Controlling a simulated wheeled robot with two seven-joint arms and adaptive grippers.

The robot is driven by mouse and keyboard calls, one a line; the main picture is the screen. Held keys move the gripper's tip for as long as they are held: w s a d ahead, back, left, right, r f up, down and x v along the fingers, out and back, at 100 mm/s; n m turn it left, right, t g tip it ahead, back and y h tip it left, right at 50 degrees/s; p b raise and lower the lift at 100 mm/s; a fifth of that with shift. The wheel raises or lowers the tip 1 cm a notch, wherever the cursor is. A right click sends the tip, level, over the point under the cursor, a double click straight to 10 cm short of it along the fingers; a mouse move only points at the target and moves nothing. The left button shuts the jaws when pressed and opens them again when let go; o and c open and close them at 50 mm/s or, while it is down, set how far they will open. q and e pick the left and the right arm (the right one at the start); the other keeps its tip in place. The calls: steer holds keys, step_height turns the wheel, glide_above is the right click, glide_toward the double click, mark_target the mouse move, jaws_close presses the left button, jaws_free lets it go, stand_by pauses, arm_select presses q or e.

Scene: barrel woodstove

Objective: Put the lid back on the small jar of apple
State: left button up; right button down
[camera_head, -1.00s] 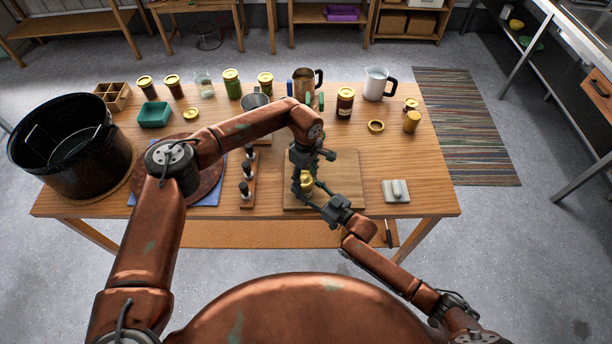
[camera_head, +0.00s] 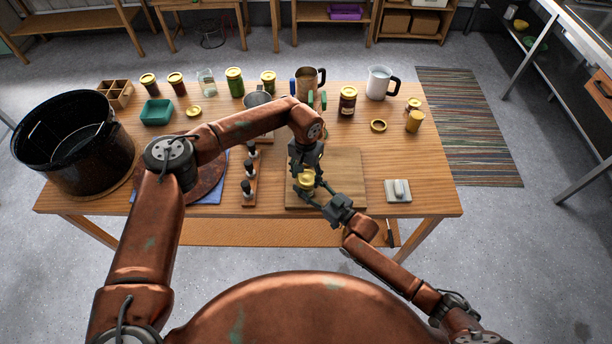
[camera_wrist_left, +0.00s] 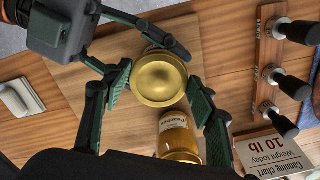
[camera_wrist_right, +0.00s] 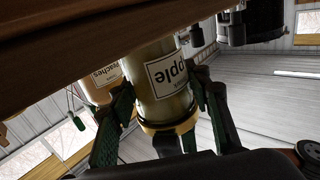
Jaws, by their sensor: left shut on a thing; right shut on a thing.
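The small apple jar (camera_wrist_right: 162,85), with its "apple" label upside down, shows in the right wrist view. A gold lid (camera_wrist_left: 160,78) lies at its mouth; I cannot tell whether it is seated. The lid's gold rim also shows in the right wrist view (camera_wrist_right: 168,130) and in the head view (camera_head: 306,180). My left gripper (camera_wrist_left: 160,92) comes from above, its fingers on either side of the lid, shut on it. My right gripper (camera_head: 322,192) comes from the right and is shut on the jar. The jar's body is mostly hidden in the head view.
A peaches jar (camera_wrist_left: 178,135) stands close beside on the cutting board (camera_head: 345,160). A rack of dark-topped tools (camera_head: 249,190) is left of the board; a white-topped block (camera_head: 398,190) is right.

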arm_select(q)
steer(key=shift+r, duration=0.1)
steer(key=o, duration=0.9)
steer(key=shift+c, duration=0.2)
steer(key=shift+r, duration=2.2)
steer(key=shift+c, duration=0.2)
